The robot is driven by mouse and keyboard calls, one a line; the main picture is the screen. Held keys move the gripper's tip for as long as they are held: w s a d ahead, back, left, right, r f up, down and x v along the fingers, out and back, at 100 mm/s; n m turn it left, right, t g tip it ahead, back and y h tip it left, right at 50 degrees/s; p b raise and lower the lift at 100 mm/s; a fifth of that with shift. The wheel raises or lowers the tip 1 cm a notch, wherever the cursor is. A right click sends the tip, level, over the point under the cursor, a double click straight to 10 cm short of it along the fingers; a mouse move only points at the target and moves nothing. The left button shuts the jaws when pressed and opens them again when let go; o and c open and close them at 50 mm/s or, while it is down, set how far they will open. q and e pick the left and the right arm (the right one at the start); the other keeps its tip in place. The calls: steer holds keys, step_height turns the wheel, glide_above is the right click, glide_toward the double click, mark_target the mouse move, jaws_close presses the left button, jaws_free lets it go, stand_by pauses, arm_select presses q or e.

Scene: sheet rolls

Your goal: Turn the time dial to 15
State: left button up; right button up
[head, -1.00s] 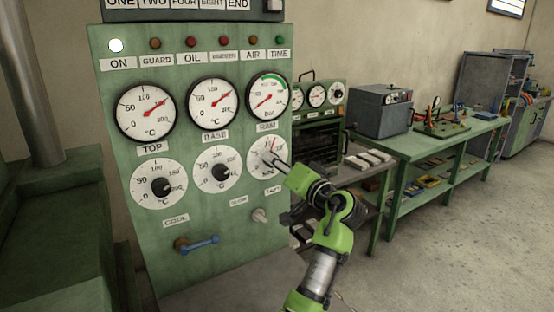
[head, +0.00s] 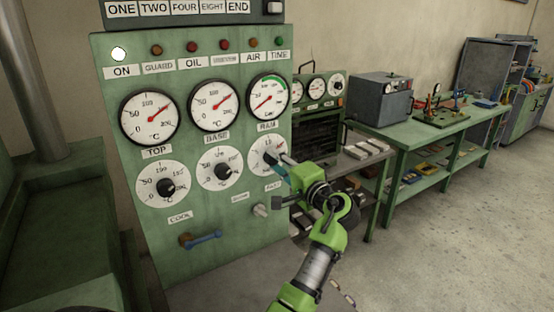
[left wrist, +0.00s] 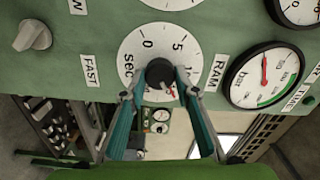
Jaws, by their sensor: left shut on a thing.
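The time dial (head: 257,144) is the white-faced dial with a black knob at the right of the lower row on the green panel. In the left wrist view its face (left wrist: 135,50) shows "sec", 0 and 5, and its knob (left wrist: 160,72) is in the middle. My left gripper (head: 276,166) reaches it from the lower right. In the left wrist view its two teal fingers (left wrist: 162,82) are shut on the knob, one on each side. A red mark shows just below the knob between the fingers. The fingers hide part of the scale, so I cannot read the setting.
Two similar dials, the top dial (head: 163,185) and base dial (head: 219,168), sit to the left. A grey knob (head: 260,210) and a blue-handled lever (head: 203,240) are below. A green bench (head: 420,145) stands to the right, with clear floor in front.

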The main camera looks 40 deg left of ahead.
stand_by(0.4)
arm_select(q)
steer(key=o, duration=1.1)
steer(key=shift+w, duration=0.1)
steer(key=v, duration=1.2)
